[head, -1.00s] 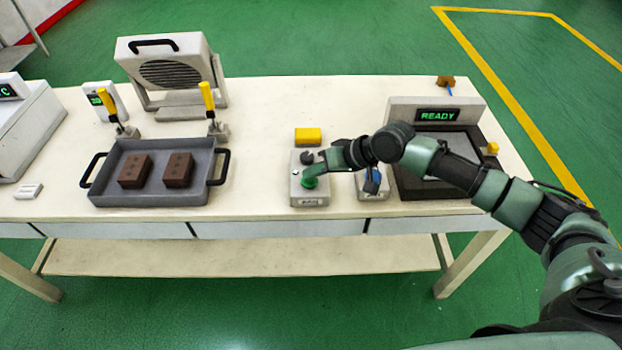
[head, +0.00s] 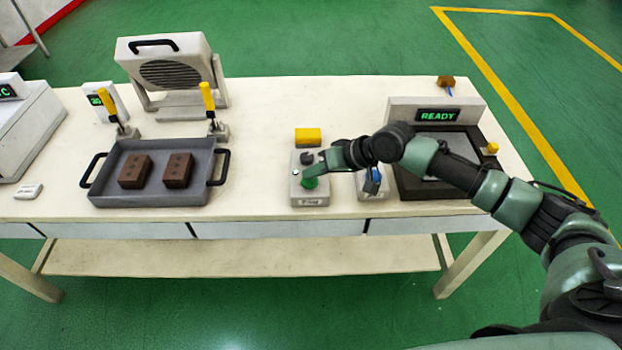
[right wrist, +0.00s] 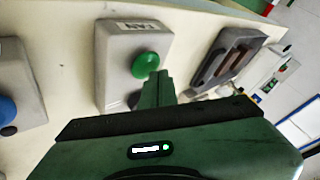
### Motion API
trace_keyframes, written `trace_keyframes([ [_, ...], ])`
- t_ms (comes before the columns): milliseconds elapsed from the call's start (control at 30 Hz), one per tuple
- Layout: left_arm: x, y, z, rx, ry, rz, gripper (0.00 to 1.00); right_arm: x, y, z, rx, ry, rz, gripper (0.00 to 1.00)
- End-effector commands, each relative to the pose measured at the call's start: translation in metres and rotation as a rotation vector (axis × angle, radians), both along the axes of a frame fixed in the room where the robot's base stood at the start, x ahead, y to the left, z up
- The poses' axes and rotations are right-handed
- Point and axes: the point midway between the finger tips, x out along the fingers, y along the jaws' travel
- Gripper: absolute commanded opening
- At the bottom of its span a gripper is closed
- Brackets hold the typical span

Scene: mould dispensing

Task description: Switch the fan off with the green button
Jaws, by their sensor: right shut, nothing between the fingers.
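The fan (head: 168,72) is a pale box with a dark grille and a black handle, standing on a bracket at the back left of the table. The fan's control box (head: 310,199) is grey, with a label on its front edge, a green button (head: 309,183) and a dark knob (head: 307,158). In the right wrist view the green button (right wrist: 146,65) stands on the grey box (right wrist: 115,50). My right gripper (head: 308,175) is shut and empty, its tips at the green button; whether they touch it I cannot tell. My left gripper is out of view.
A second grey box with a blue button (head: 372,186) stands right of the fan box, partly behind my arm. A yellow block (head: 308,136) lies behind. A grey tray (head: 150,199) with two brown blocks is left; a press reading READY (head: 437,115) is right.

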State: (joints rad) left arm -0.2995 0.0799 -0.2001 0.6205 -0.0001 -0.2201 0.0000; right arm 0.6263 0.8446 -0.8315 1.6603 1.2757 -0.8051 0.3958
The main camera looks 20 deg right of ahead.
Motion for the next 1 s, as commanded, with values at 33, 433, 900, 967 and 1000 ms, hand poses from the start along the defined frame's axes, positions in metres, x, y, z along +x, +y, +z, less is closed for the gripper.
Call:
trace_keyframes([
  [33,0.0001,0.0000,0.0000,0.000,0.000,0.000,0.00,0.0000,0.0000,0.0000,0.000,0.000,0.000,0.00],
  [433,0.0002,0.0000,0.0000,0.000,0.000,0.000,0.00,0.0000,-0.0001,-0.0001,0.000,0.000,0.000,0.00],
  [900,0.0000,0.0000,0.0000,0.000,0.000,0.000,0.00,-0.0002,0.0001,-0.0093,0.000,0.001,0.001,0.00],
  [967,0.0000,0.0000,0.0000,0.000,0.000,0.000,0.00,-0.0004,0.0000,-0.0094,0.000,0.001,0.001,0.00],
  [1000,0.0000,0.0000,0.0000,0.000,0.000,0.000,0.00,-0.0005,0.0000,-0.0095,0.000,0.001,0.001,0.00],
])
